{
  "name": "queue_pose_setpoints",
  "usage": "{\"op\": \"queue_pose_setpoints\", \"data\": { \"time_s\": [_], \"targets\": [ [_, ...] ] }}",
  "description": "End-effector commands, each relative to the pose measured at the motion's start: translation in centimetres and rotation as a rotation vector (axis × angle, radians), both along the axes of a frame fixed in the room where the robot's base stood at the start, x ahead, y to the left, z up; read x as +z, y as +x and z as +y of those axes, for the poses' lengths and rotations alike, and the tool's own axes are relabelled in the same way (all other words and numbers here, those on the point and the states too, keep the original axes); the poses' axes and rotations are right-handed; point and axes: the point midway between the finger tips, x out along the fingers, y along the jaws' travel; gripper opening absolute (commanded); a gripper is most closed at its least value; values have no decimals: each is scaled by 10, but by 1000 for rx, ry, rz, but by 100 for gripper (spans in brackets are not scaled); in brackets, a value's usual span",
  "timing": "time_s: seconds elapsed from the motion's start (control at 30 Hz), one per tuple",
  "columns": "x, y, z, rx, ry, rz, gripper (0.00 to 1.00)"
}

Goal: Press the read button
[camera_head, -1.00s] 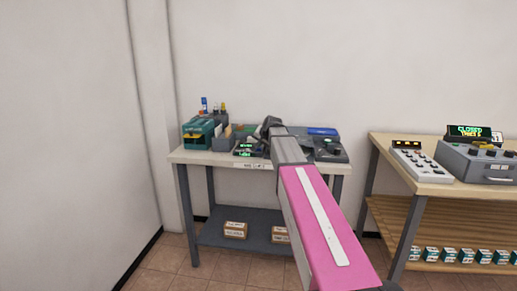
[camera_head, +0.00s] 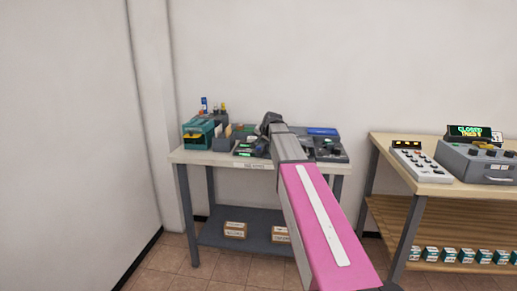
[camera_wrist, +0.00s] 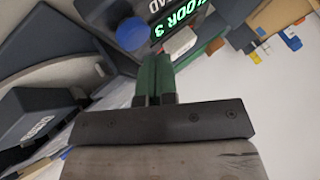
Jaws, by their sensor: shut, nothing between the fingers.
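The reader unit is a dark device with a lit green display (camera_wrist: 180,22) reading "FLOOR 3" in the wrist view. A round blue button (camera_wrist: 131,33) is on its face, near lettering of which only "AD" shows. My gripper (camera_wrist: 155,62) has green fingers closed together, empty, with their tips just beside the blue button in the picture. I cannot tell whether they touch the unit. In the head view the unit's green display (camera_head: 248,146) shows small on the left table, close to the end of my arm. The fingertips cannot be made out there.
The left table (camera_head: 205,156) also holds a teal machine (camera_head: 198,133) and a dark device (camera_head: 330,149) on the right. A second table (camera_head: 400,170) at the right bears a keypad console (camera_head: 418,162) and a grey box (camera_head: 480,160). A wall stands close behind.

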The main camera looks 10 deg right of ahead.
Motion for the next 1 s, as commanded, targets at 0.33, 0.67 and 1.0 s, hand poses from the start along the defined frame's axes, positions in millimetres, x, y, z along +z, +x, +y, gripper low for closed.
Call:
{"op": "queue_pose_setpoints", "data": {
  "time_s": [0.33, 0.67, 1.0],
  "targets": [
    [8, 0, 0, 0, 0, 0, 0],
    [36, 1, 0, 1, 1, -1, 0],
    [50, 0, 0, 0, 0, 0, 0]
  ]
}}
